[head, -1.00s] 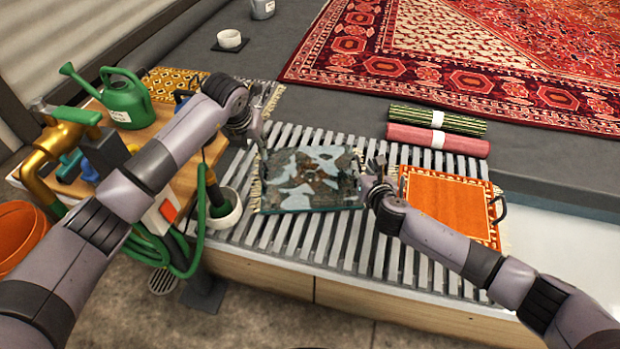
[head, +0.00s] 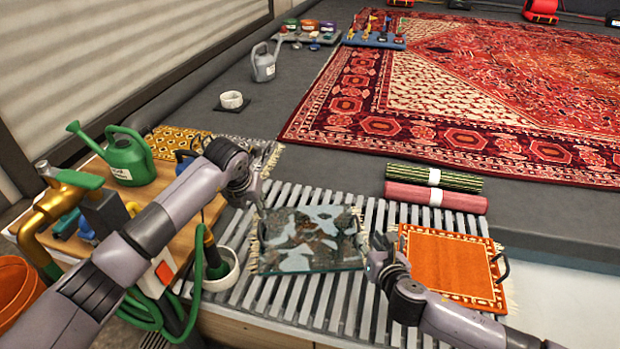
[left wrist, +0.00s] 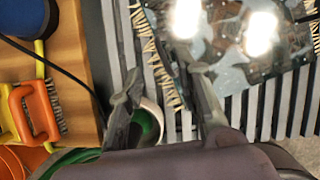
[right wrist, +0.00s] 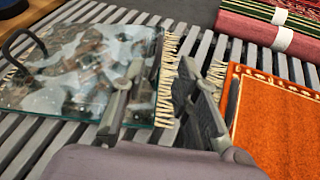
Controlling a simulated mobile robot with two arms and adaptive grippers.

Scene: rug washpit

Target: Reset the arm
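My left gripper (head: 254,196) is over the left end of the slatted rack, beside the left edge of a glass-topped patterned mat (head: 308,240). In the left wrist view its fingers (left wrist: 165,85) are spread apart with nothing between them. My right gripper (head: 372,250) is above the slats between the patterned mat and an orange rug (head: 450,262). In the right wrist view its fingers (right wrist: 160,85) are apart and empty, over the mat's fringe. Neither gripper appears to hold anything.
A green watering can (head: 126,160), a brass tap (head: 50,220) and a green hose crowd the left. Rolled rugs (head: 432,196) lie behind. A large red rug (head: 480,110) covers the pit floor.

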